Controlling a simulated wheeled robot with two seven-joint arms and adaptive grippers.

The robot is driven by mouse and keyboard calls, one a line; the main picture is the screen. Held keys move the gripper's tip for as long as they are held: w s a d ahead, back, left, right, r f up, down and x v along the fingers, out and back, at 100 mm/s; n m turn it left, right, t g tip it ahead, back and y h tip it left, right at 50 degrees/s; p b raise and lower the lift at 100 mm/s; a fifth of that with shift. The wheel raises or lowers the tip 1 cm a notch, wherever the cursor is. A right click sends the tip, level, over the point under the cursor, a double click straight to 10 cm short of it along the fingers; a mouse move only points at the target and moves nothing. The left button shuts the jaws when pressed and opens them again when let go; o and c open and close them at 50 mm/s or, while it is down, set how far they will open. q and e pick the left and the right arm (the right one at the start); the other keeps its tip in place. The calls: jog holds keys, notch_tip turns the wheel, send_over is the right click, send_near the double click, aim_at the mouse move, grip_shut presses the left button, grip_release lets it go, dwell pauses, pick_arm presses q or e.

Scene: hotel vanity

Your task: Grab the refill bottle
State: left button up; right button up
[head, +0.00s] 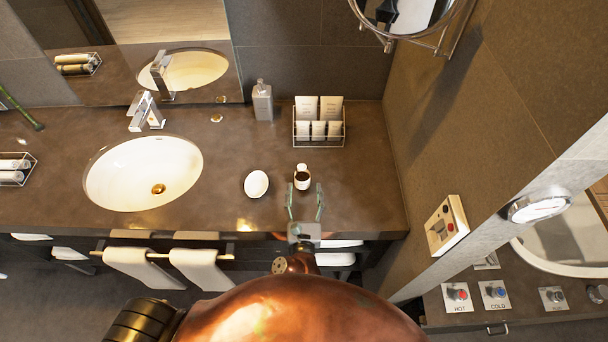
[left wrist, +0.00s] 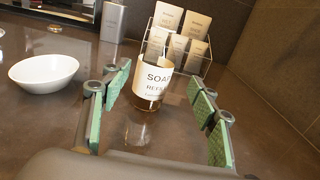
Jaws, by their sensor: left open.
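The refill bottle (head: 302,178) stands upright on the brown counter, right of a small white bowl. In the left wrist view it is a bottle (left wrist: 152,84) with a white label reading "SOAP" and an amber lower part. My left gripper (head: 305,190) is open, its two green-padded fingers pointing at the bottle from the counter's front side. In the left wrist view the fingers (left wrist: 160,115) lie to either side of the bottle, which appears just beyond them, not gripped. My right gripper is not in view.
The white bowl (head: 256,184) sits close left of the bottle. A wire rack of packets (head: 318,134) stands behind it, with a grey dispenser (head: 262,104) to the rack's left. The sink (head: 144,173) is farther left; a wall (head: 440,120) bounds the right.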

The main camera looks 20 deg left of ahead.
aim_at(302, 182)
pick_arm(q)
jog(key=shift+w+a+r, duration=0.1)
jog(key=shift+w+a, duration=0.2)
jog(key=shift+w, duration=0.2)
jog(key=shift+w+a+r, duration=0.1)
jog(key=shift+w+a, duration=0.15)
jog(key=shift+w, duration=0.25)
jog(key=shift+x, duration=1.25)
jog(key=shift+w+a+f, duration=0.1)
jog(key=shift+w+a, duration=0.05)
jog(key=shift+w, duration=0.25)
jog(key=c, duration=1.4)
jog(key=shift+o, duration=0.2)
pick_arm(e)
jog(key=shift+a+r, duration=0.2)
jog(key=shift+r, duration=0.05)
pick_arm(q)
jog(key=shift+p, duration=0.3)
